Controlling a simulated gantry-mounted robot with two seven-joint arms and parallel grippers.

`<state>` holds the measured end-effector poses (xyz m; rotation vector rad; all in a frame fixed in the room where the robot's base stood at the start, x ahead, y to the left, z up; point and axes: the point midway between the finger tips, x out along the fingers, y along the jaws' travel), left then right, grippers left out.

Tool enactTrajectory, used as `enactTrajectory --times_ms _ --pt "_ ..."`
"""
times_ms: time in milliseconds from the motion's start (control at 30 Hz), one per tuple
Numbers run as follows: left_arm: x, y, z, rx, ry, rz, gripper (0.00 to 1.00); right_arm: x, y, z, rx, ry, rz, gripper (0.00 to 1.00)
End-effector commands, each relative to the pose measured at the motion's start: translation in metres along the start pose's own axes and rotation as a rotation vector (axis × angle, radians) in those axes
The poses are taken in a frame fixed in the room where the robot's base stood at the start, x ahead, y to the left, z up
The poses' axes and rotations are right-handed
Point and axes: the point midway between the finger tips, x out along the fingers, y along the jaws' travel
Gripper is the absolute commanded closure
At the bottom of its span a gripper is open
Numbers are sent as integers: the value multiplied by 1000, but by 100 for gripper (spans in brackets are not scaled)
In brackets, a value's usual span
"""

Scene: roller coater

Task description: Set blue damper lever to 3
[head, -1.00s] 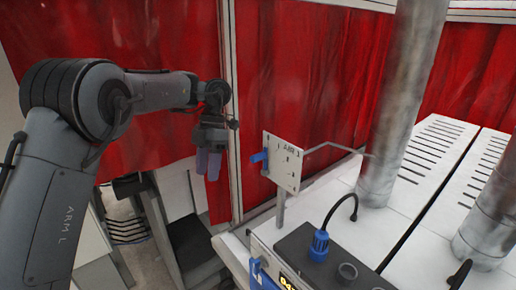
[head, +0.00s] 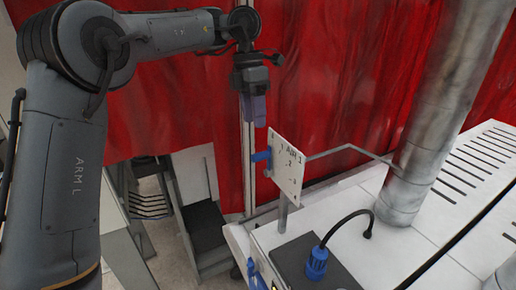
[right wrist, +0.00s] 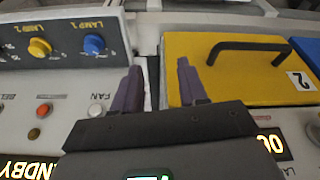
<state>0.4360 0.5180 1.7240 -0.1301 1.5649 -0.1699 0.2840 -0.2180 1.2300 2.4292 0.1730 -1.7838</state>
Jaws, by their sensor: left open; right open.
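The blue damper lever (head: 261,156) sticks out to the left of a white numbered plate (head: 287,166) on a post, at about mid-height of the plate. The plate carries small marks, among them 1, 2 and 3 running downward. My left gripper (head: 255,112) hangs with its purple fingers pointing down, just above and slightly left of the lever, apart from it. It is open and empty, its fingers overlapping in the head view. My right gripper (right wrist: 158,85) is open and empty over a control panel in the right wrist view.
A silver duct (head: 423,150) rises right of the plate, joined to it by a thin rod (head: 345,150). A blue connector (head: 317,262) with a black cable stands in front. The right wrist view shows a yellow lid (right wrist: 205,75) with a black handle, and a blue knob (right wrist: 93,44).

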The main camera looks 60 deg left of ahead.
Motion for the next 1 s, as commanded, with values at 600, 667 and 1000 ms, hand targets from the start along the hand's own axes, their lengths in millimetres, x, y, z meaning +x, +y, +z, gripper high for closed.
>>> enactTrajectory --times_ms 600,667,1000 --pt "68 -2 -2 -2 8 -3 52 -1 0 -4 -1 8 1 57" --pt "75 -2 -2 -2 9 -5 52 -1 0 -4 -1 8 1 57" --pt "91 -1 -2 0 3 -5 52 -1 1 -4 -2 8 3 57"
